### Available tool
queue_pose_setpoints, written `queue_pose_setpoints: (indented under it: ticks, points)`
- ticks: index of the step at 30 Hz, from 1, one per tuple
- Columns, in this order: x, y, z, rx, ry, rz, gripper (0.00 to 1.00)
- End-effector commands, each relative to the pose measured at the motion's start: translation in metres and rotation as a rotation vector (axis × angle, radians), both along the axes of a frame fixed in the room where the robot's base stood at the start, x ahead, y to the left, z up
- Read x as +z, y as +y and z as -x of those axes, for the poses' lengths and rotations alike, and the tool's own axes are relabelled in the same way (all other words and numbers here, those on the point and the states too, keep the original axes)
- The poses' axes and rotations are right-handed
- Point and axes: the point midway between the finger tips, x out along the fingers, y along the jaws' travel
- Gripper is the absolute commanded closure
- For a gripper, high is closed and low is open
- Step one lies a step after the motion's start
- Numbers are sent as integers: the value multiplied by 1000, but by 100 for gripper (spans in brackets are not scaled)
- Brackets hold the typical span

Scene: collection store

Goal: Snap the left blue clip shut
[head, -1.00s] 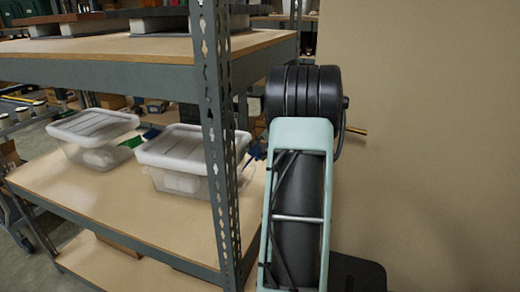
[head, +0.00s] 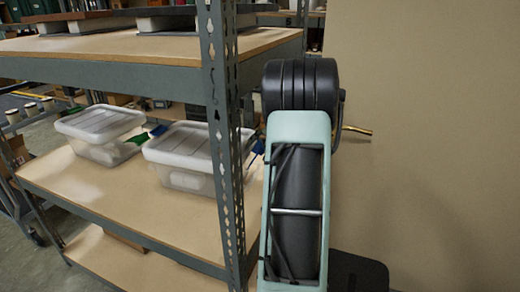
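A clear box with a pale grey lid (head: 180,143) stands on the middle shelf, just left of the shelf post. A small blue clip (head: 157,131) shows at its left end and seems to stick outward from the lid. My arm rises right of the post; my gripper is not in view.
A second lidded clear box (head: 100,124) stands to the left, with a green clip (head: 138,139) at its right end. The perforated steel post (head: 222,130) stands between my arm and the boxes. The shelf board (head: 120,190) is bare in front. A plain wall (head: 430,120) is on the right.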

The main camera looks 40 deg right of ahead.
Motion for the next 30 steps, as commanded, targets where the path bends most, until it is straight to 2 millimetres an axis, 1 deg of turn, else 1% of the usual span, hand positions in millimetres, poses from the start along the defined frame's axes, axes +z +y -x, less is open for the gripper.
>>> queue_pose_setpoints:
  ticks: [6,10,14,22,27,30]
  points:
    - [1,0,0,1,-2,0,54]
    - [8,0,6,-1,-3,2,54]
    - [24,0,22,-1,-3,3,54]
    - [65,0,62,-2,-4,3,54]
    - [80,0,78,-1,-3,1,54]
    - [84,1,83,0,-1,0,54]
